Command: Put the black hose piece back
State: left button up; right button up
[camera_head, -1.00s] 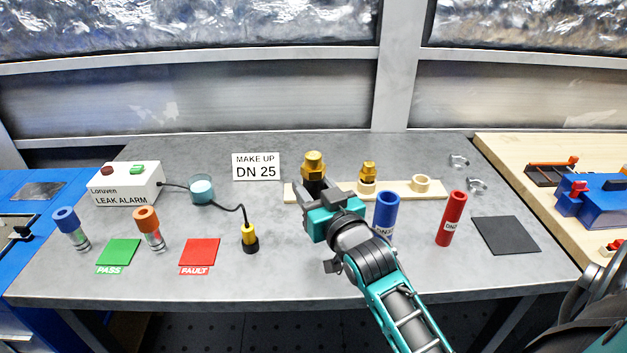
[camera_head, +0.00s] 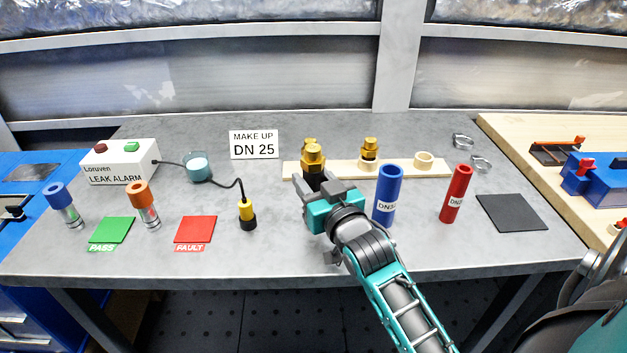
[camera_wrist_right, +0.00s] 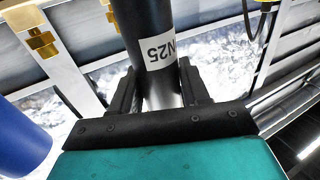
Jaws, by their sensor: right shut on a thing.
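My right gripper (camera_head: 318,197) is shut on the black hose piece (camera_head: 314,181) and holds it roughly upright at the front of the pale wooden strip (camera_head: 437,168). A brass fitting (camera_head: 313,156) shows at the hose's top; part of another brass piece shows just behind it. In the right wrist view the black hose (camera_wrist_right: 158,40) stands between the fingers with a white label ending in N25. Its top end is outside that view. The fingers hide its lower part in the head view, so I cannot tell whether it touches the bench. My left gripper is not in view.
The blue hose (camera_head: 387,188) stands close right of my gripper, the red hose (camera_head: 456,194) farther right. A black mat (camera_head: 512,212) lies beyond. A brass fitting (camera_head: 370,148) and a pale ring (camera_head: 424,160) sit on the strip. A yellow-black probe (camera_head: 247,214) stands left.

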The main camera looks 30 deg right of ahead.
jog(key=shift+f, duration=0.45)
jog(key=shift+f+b, duration=0.15)
jog(key=shift+b, duration=0.2)
